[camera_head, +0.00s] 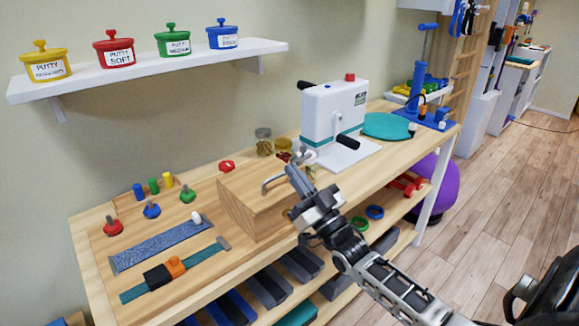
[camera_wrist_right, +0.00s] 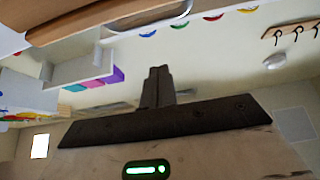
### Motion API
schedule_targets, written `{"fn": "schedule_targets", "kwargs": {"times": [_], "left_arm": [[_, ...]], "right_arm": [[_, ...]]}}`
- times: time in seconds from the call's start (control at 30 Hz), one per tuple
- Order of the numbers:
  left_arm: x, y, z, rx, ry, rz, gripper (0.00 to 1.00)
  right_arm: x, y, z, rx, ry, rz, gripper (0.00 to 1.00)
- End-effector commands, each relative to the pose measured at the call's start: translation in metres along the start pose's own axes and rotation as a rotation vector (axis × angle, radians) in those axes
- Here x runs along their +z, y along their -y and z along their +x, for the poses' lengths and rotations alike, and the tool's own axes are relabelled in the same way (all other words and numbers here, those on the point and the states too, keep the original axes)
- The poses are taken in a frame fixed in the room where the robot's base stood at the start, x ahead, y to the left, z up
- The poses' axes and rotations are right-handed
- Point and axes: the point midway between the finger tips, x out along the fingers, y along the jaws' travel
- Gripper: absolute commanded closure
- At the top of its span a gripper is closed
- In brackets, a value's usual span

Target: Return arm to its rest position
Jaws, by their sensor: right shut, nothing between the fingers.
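My right gripper (camera_head: 297,180) is shut and empty. In the head view its arm comes in from the lower right, and its fingertips are by the metal handle (camera_head: 273,183) on the wooden box (camera_head: 258,210). I cannot tell whether they touch the handle. In the right wrist view the shut fingers (camera_wrist_right: 157,88) show in the middle with nothing between them. My left gripper is not in view.
The wooden table (camera_head: 92,240) holds a white machine (camera_head: 333,110) behind the gripper, small coloured pieces, a blue strip (camera_head: 160,245) and a teal disc (camera_head: 387,126). A shelf (camera_head: 150,68) with putty pots hangs above. A purple ball (camera_head: 445,183) and open floor (camera_head: 500,190) are at right.

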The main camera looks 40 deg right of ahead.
Motion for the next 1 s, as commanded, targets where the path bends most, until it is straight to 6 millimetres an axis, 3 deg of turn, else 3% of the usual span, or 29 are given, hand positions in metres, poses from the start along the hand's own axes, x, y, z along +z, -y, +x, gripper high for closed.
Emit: {"fn": "schedule_targets", "kwargs": {"times": [0.03, 0.1, 0.3, 0.77, 0.87, 1.0], "left_arm": [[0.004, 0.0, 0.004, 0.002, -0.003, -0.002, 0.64], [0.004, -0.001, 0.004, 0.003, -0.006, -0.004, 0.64], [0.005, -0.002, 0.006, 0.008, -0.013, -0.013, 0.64], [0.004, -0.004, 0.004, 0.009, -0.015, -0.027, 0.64], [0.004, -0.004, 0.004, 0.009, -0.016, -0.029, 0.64], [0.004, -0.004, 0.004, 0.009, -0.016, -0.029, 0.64]], "right_arm": [[0.005, 0.0, -0.017, 0.0, 0.003, 0.001, 1.0], [0.004, 0.0, -0.033, 0.0, 0.003, 0.0, 1.0], [0.001, 0.0, -0.064, 0.001, 0.0, 0.0, 1.0], [0.004, 0.004, -0.078, -0.001, 0.021, 0.004, 1.0], [0.025, 0.025, -0.09, -0.009, 0.128, 0.018, 1.0], [0.072, 0.083, -0.134, -0.041, 0.422, 0.042, 1.0]]}}
